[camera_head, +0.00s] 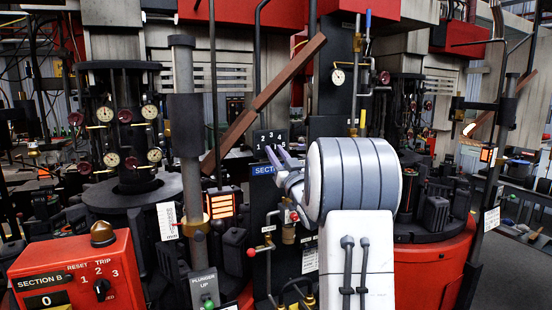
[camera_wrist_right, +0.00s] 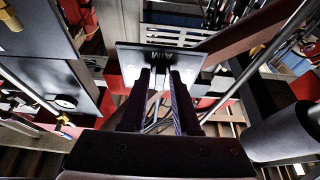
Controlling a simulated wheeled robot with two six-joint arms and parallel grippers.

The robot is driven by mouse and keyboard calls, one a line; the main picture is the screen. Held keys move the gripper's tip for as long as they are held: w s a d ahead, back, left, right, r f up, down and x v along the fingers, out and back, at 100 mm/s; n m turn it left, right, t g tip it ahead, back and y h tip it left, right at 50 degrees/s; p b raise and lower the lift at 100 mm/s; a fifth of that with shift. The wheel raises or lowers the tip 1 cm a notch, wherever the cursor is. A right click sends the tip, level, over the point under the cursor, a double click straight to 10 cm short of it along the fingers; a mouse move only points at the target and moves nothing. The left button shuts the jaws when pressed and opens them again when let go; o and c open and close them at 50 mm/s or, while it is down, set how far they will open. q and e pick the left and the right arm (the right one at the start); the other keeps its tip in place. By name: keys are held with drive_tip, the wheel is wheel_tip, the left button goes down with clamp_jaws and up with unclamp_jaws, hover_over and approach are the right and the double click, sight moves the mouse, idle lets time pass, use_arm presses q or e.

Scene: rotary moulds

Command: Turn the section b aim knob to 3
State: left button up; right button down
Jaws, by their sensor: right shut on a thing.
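A dark dial plate (camera_head: 270,138) with white numbers, 2 and 3 among them, stands above a blue label (camera_head: 263,170) reading "SECTI…", cut off by my gripper. My right gripper (camera_head: 279,156) reaches in from the right, with its fingertips at the lower right of this plate. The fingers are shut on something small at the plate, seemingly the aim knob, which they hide. In the right wrist view, the gripper (camera_wrist_right: 161,80) points at the dark plate (camera_wrist_right: 160,56); the knob and its pointer cannot be made out. My left gripper is not in view.
A red box (camera_head: 75,262) marked "SECTION B" carries a trip knob (camera_head: 102,289) at the lower left. A brown slanted bar (camera_head: 262,103) rises over the plate. Grey post (camera_head: 187,130), valves and pipes crowd around the plate.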

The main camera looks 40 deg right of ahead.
drive_tip(key=shift+r, duration=0.15)
drive_tip(key=c, duration=0.9)
unclamp_jaws()
drive_tip(key=shift+s+f, duration=0.25)
drive_tip(key=b+v, duration=0.4)
drive_tip(key=v, duration=0.6)
drive_tip(key=shift+w, duration=0.1)
